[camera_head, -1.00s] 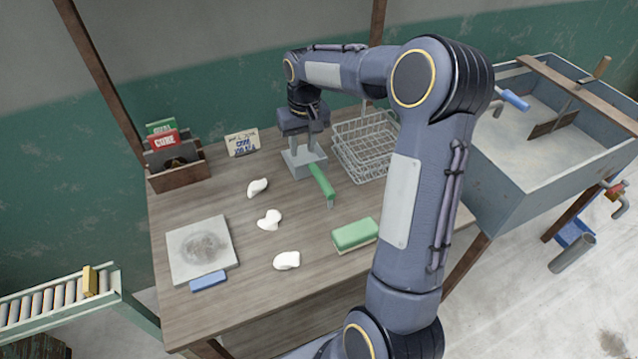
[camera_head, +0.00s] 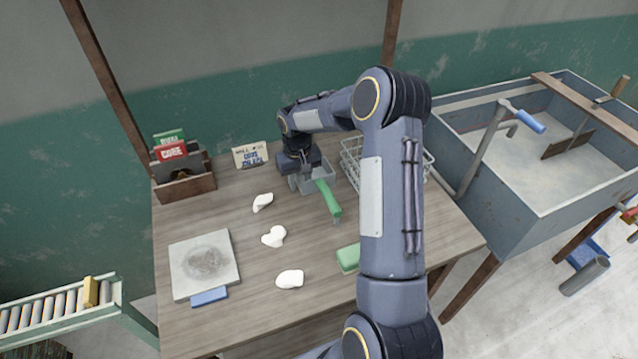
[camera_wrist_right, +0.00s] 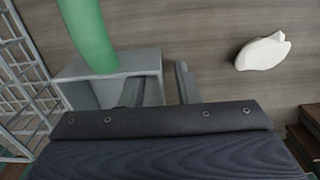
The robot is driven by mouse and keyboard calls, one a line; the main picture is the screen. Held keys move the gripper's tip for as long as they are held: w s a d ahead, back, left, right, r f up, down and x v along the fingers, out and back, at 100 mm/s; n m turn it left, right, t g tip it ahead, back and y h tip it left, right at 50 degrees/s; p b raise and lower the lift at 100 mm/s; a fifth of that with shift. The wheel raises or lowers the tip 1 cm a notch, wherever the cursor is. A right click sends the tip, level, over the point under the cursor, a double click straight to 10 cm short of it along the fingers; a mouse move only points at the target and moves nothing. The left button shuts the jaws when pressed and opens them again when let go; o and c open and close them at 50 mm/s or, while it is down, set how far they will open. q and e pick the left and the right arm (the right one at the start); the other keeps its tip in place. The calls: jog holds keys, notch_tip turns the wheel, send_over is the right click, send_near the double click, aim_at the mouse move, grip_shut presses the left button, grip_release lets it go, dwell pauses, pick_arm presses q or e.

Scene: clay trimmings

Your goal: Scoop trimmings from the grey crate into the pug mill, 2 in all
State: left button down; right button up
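A small grey open box (camera_head: 318,184) stands on the table, with a green bar (camera_head: 328,198) slanting from it toward the front. In the right wrist view the green bar (camera_wrist_right: 88,35) runs over the grey box (camera_wrist_right: 115,62); I cannot tell whether it is fixed to it. My right gripper (camera_head: 304,176) points down at the box's left side. In its wrist view the two fingers (camera_wrist_right: 165,82) are apart, beside the box's wall, with a gap showing. White lumps (camera_head: 273,236) lie on the bare table. I cannot pick out the pug mill for certain. My left gripper is not in view.
A wire basket (camera_head: 352,160) stands behind my right arm. A green block (camera_head: 347,258), a grey slab (camera_head: 204,265) and a blue block (camera_head: 209,297) lie on the table (camera_head: 230,330). A large blue-grey tub (camera_head: 490,180) with a blue-handled crank (camera_head: 529,122) stands right.

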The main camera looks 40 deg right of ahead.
grip_shut()
jog(key=shift+r, duration=0.15)
jog(key=shift+r, duration=0.2)
notch_tip(320, 180, up, 2)
jog(key=shift+r, duration=0.1)
jog(key=s+a+r+b, duration=0.1)
jog(key=a+r+b, duration=0.1)
jog(key=a+r, duration=0.8)
jog(key=a, duration=0.4)
jog(key=shift+s, duration=0.25)
